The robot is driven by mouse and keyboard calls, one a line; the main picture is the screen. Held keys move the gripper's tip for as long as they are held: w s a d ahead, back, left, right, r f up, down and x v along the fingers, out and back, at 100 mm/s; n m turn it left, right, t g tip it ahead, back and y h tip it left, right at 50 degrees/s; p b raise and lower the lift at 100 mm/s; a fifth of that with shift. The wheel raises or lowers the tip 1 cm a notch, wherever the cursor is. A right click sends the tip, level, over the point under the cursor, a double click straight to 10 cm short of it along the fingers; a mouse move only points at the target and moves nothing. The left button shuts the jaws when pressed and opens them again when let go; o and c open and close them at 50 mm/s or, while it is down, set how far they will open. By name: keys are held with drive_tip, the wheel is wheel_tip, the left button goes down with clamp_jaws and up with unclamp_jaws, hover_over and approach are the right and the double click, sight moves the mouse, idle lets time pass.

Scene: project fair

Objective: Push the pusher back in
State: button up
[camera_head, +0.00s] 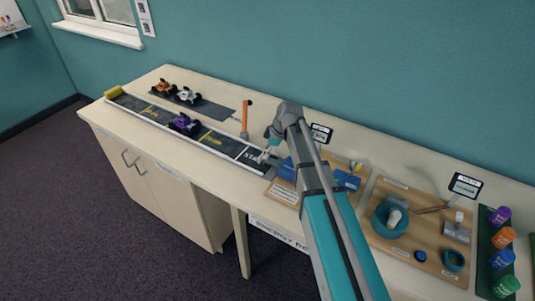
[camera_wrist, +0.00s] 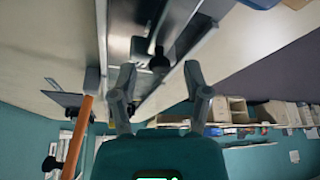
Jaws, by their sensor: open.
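My gripper (camera_head: 269,147) is over the START end of the dark track (camera_head: 221,140). In the wrist view its two fingers (camera_wrist: 160,86) are spread apart with nothing held between them. A small dark knob (camera_wrist: 159,61), which looks like the pusher, shows beyond the gap between the fingertips, in line with the track's channel. I cannot tell how far out it stands. In the head view my gripper and arm largely hide that end of the track, and I cannot make out the pusher clearly there.
An orange-topped post (camera_head: 246,117) stands close behind the track; it is also near my gripper in the wrist view (camera_wrist: 76,140). A purple toy car (camera_head: 185,123) sits on the track. Blue blocks (camera_head: 286,170) and a wooden board (camera_head: 420,226) lie right of the track.

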idle(0.3)
clamp_jaws()
